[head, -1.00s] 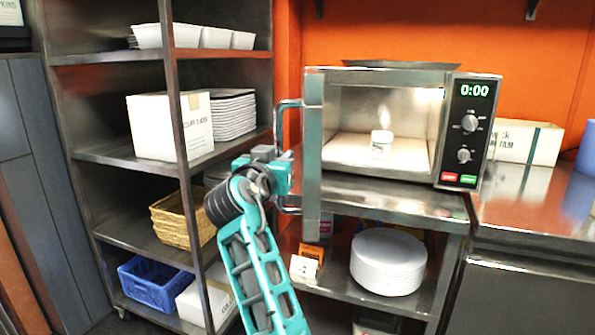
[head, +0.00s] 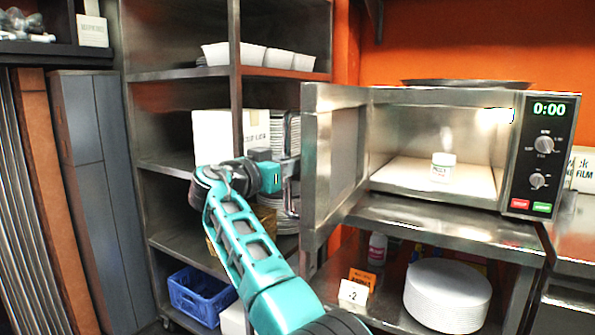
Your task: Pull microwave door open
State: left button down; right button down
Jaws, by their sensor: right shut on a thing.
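The microwave (head: 520,160) stands on a steel table at the right, its display reading 0:00. Its door (head: 335,150) is hinged on the left and stands open, swung out toward me. My right gripper (head: 285,172) is at the door's outer side and is shut on the bar handle (head: 290,135). The fingertips are partly hidden by the gripper body and the door edge. My left gripper is not in view.
A steel shelf rack with boxes (head: 215,135), white trays and a blue crate (head: 198,296) stands close behind my right arm. Stacked white plates (head: 447,295) and a bottle sit below the microwave. A dark flat tray (head: 465,83) lies on top.

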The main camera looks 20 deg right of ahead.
jog(key=shift+w+a, duration=0.35)
jog(key=shift+w, duration=0.15)
jog(key=c, duration=1.1)
grip_release()
jog(key=v, duration=1.3)
jog(key=shift+p, duration=0.4)
